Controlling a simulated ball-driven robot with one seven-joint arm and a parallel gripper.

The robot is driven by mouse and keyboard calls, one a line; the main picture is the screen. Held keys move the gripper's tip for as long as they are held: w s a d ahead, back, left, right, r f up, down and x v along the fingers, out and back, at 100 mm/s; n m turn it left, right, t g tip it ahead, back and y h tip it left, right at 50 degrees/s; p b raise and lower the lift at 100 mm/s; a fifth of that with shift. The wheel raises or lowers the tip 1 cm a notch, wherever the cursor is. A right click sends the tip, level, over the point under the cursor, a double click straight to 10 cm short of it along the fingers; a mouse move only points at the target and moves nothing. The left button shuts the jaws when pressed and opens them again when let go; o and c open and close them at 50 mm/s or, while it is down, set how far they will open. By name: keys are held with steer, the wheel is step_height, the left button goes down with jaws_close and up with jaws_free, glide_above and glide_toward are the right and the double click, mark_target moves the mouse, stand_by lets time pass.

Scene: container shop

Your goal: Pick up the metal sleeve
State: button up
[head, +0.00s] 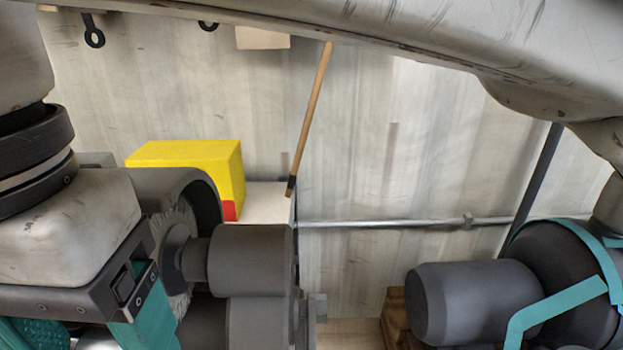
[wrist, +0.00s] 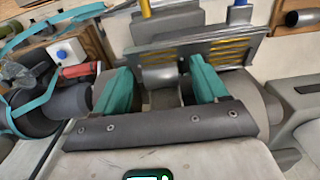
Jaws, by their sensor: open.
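My gripper (wrist: 159,70) is open in the wrist view, with one teal finger on each side. A short, smooth silver-grey cylinder (wrist: 160,77), which looks like the metal sleeve, lies between the fingers. Gaps seem to show on both sides of it, but I cannot tell whether either finger touches it. Its lower part is hidden by my gripper. In the head view only part of my gripper's teal and grey end shows at the lower left, and I cannot pick out the sleeve there.
A slotted metal plate (wrist: 196,52) stands just behind the cylinder. A grey motor with teal straps (head: 470,305) lies at the right in the head view. A yellow box (head: 190,170) stands by the wall. A pipe end (wrist: 293,18) shows at the wrist view's upper right.

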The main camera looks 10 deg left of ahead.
steer(key=c, duration=1.3)
steer(key=shift+r, duration=0.15)
